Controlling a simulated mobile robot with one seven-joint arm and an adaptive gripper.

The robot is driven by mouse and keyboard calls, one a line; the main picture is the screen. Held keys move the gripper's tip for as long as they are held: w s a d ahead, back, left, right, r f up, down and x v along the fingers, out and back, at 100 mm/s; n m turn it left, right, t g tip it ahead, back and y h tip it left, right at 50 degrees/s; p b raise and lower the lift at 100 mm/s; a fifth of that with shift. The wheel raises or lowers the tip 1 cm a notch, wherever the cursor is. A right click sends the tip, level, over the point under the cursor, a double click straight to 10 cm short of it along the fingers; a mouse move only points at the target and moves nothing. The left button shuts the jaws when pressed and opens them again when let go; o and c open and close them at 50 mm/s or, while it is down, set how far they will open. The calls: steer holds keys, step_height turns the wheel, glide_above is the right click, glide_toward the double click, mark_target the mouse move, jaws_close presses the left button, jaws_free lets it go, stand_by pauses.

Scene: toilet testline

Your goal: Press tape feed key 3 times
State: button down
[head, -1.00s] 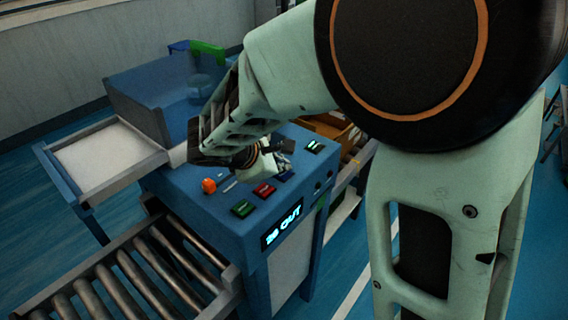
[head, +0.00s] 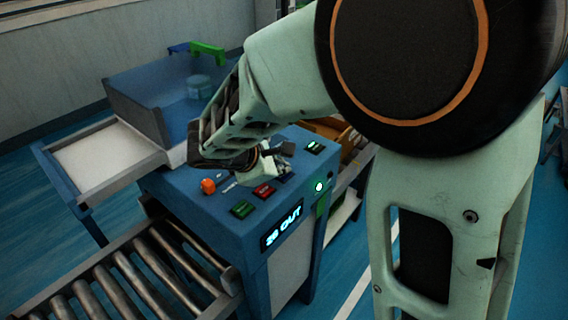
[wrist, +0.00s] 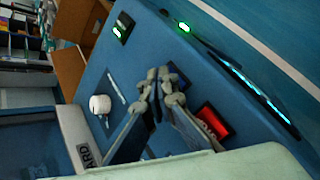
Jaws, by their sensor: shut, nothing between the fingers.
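The blue machine's sloped top carries several keys; their labels are too small to read, so I cannot tell which is tape feed. A green key (head: 242,209), a red key (head: 264,191) and a blue key (head: 285,177) form a row, with a lit green key (head: 314,147) farther back. My gripper (head: 276,155) is shut and empty above the panel. In the wrist view, its fingertips (wrist: 161,82) are close beside the blue key (wrist: 179,76), partly covering it. The red key (wrist: 214,121) lies nearby. Contact cannot be told.
An orange knob (head: 208,186) stands left of the keys. The front display (head: 282,228) reads "28 OUT". A round green lamp (head: 319,186) glows on the side. A roller conveyor (head: 130,275) is in front, a white-topped side table (head: 100,155) at left.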

mark_target(282, 176)
steer(key=shift+r+p, duration=0.55)
steer(key=shift+r, duration=0.2)
steer(key=shift+r+p, duration=1.95)
steer(key=shift+r, duration=0.6)
